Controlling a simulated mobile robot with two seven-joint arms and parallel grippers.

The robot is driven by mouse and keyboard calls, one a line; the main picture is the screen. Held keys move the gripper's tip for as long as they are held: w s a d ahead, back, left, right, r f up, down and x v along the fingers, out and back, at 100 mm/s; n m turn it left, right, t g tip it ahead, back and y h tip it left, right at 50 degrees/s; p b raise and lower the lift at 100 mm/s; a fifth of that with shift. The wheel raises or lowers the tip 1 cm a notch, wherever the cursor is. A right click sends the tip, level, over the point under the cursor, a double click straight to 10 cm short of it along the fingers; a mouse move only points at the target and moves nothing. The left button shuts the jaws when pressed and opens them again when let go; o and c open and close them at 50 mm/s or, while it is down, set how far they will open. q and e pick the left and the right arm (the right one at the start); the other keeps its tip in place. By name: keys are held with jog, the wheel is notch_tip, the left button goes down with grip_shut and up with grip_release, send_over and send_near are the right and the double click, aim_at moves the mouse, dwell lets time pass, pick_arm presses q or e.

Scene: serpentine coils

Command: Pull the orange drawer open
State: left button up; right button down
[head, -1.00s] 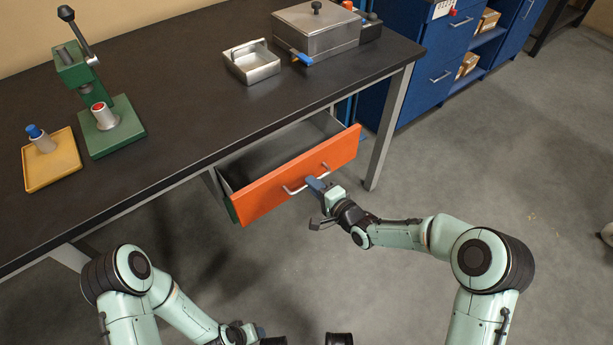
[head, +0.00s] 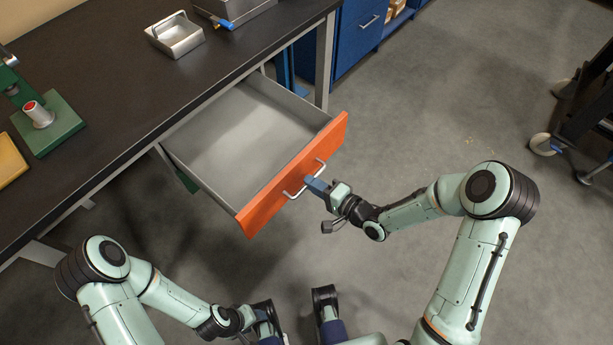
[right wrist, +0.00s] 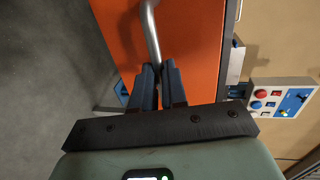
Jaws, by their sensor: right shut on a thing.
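The orange drawer (head: 270,203) stands well out from under the black bench, and its grey inside shows empty. Its silver bar handle (head: 291,195) is on the orange front. My right gripper (head: 309,184) is shut on this handle, with the blue fingers in front of the drawer front. In the right wrist view the fingers (right wrist: 159,72) close around the lower end of the handle (right wrist: 151,28), against the orange front (right wrist: 188,40). My left gripper (head: 265,314) is low in the head view, away from the drawer; its fingers are unclear.
The black bench (head: 95,85) carries a metal tray (head: 175,38), a metal box (head: 235,8), a green press (head: 50,130) and a yellow tray (head: 10,160). A blue cabinet (head: 357,40) stands behind. A dark wheeled cart (head: 585,120) is at right. Floor around my right arm is clear.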

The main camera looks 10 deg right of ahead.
dwell(0.3)
jog(key=c, duration=1.2)
grip_release()
jog(key=shift+o, duration=0.2)
jog(key=shift+s+d, duration=0.1)
pick_arm(q)
jog(key=shift+s+r+p, duration=0.3)
jog(key=shift+r+p, duration=0.2)
jog(key=shift+p, duration=0.1)
jog(key=shift+s+r+p, duration=0.25)
jog(key=shift+r+p, duration=0.25)
jog(key=shift+p, duration=0.05)
pick_arm(e)
jog(key=v, duration=1.3)
